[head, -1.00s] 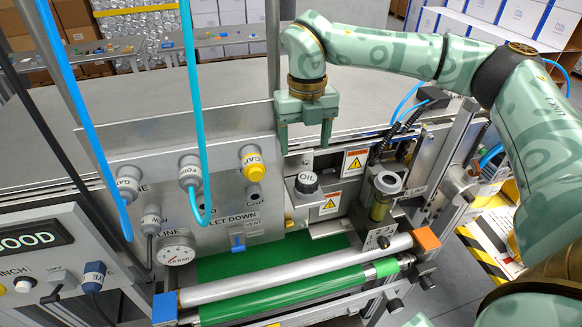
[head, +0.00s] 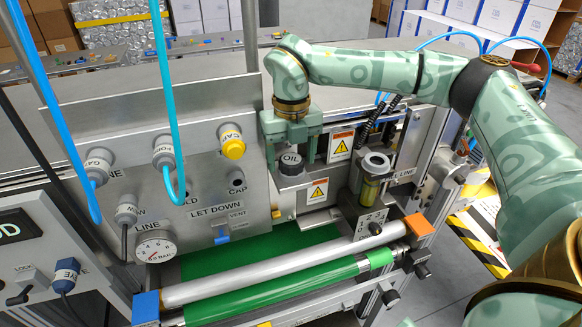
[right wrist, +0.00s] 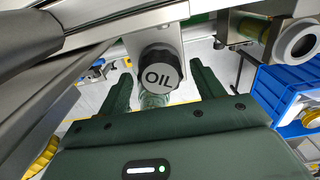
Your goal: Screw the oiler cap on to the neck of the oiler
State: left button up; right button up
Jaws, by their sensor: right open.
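The oiler cap (head: 291,161) is a dark knob with a grey top marked OIL. It sits upright on the machine, left of the oiler. The oiler (head: 372,182) has a grey ring-shaped neck, open at the top, over a yellowish body. My right gripper (head: 291,155) points down over the cap, fingers open on either side. In the right wrist view the cap (right wrist: 160,76) shows between the two green fingers with a gap at each side. The oiler neck (right wrist: 296,42) is at the upper right there. My left gripper is out of view.
A steel panel (head: 190,180) with knobs and a gauge stands left of the cap. Warning plates (head: 317,191) are close right of it. Blue hoses (head: 165,90) hang at the left. A roller and green belt (head: 270,292) lie in front.

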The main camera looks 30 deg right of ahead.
aim_at(291, 159)
jog(key=shift+w, duration=0.1)
jog(key=shift+c, duration=1.2)
jog(key=c, duration=0.8)
jog(key=shift+c, duration=0.2)
jog(key=shift+r, duration=0.15)
jog(key=shift+r+p, duration=0.6)
jog(key=shift+p, duration=0.25)
jog(key=shift+r+p, duration=0.9)
